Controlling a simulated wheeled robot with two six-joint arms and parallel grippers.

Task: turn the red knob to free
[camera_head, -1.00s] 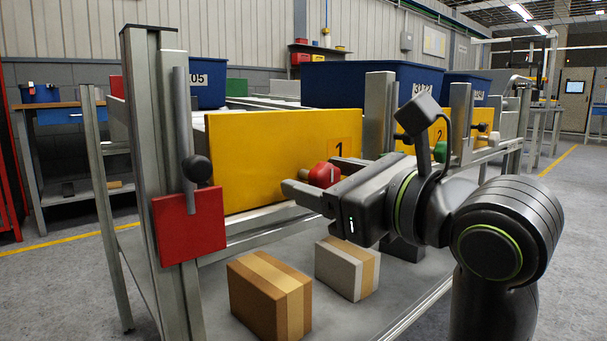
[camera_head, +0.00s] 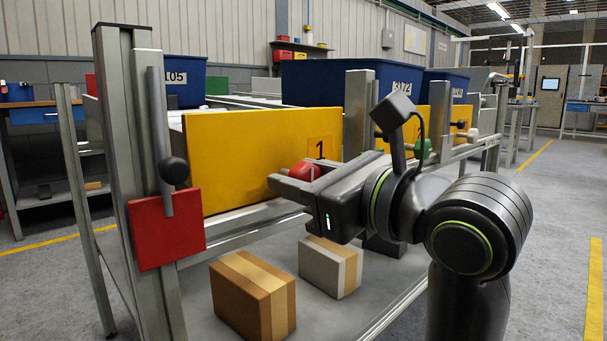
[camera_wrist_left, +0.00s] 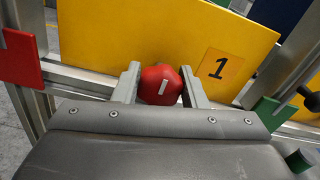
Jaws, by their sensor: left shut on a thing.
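The red knob (camera_head: 304,171) sits low on the front of the yellow panel (camera_head: 230,160) marked 1. My left gripper (camera_head: 295,177) reaches it from the right in the head view and is shut on it. In the left wrist view the knob (camera_wrist_left: 160,86) is between the two fingers (camera_wrist_left: 160,72), one on each side. A white line on its face stands nearly upright with a slight tilt. My right gripper is not in view.
A red plate (camera_head: 165,230) and a lever with a black ball (camera_head: 174,171) are at the left post. A green knob (camera_head: 424,146) is by panel 2. Two cartons (camera_head: 252,295) (camera_head: 330,266) lie on the shelf below. Blue bins (camera_head: 350,84) stand behind.

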